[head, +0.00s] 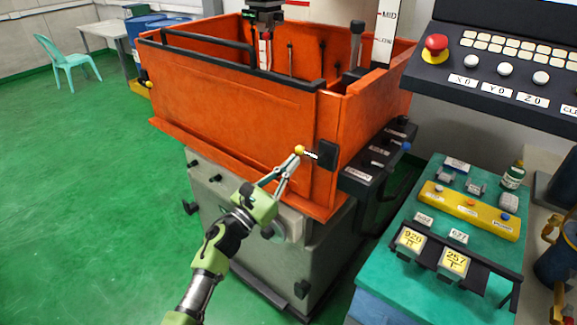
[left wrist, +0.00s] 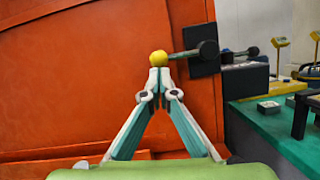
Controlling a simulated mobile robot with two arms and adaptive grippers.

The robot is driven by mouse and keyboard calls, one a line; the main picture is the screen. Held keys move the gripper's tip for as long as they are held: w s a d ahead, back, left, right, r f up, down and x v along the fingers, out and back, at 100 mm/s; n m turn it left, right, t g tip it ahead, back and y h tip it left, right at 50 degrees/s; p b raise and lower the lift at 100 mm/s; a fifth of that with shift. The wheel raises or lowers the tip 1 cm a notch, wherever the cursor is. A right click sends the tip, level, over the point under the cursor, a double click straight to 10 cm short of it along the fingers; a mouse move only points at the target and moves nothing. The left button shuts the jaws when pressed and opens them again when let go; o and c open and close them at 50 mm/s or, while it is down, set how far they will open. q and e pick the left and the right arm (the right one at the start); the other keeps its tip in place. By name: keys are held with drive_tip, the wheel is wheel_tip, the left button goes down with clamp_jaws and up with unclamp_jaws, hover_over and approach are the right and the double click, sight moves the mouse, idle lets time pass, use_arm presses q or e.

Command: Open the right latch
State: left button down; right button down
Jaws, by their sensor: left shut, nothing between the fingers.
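The right latch (head: 310,154) is a short dark lever with a yellow ball knob, on a black plate (head: 327,155) near the right front corner of the orange tank (head: 235,105). The lever lies roughly level, its knob pointing left. My left gripper (head: 296,158) is shut and empty, its fingertips at the knob. In the left wrist view the closed tips (left wrist: 159,74) sit just below the yellow knob (left wrist: 158,58), touching it or nearly so; I cannot tell which. My right gripper is not in view.
Another yellow-knobbed latch (head: 147,84) is at the tank's left end. A control console (head: 500,65) with a red emergency button hangs at the upper right. A green-topped bench (head: 390,275) with labelled blocks stands at the right.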

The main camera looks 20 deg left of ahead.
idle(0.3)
use_arm(q)
drive_tip(key=shift+a+r+m+b, duration=0.1)
drive_tip(key=shift+r+m+b, duration=0.1)
drive_tip(key=shift+m+b, duration=0.3)
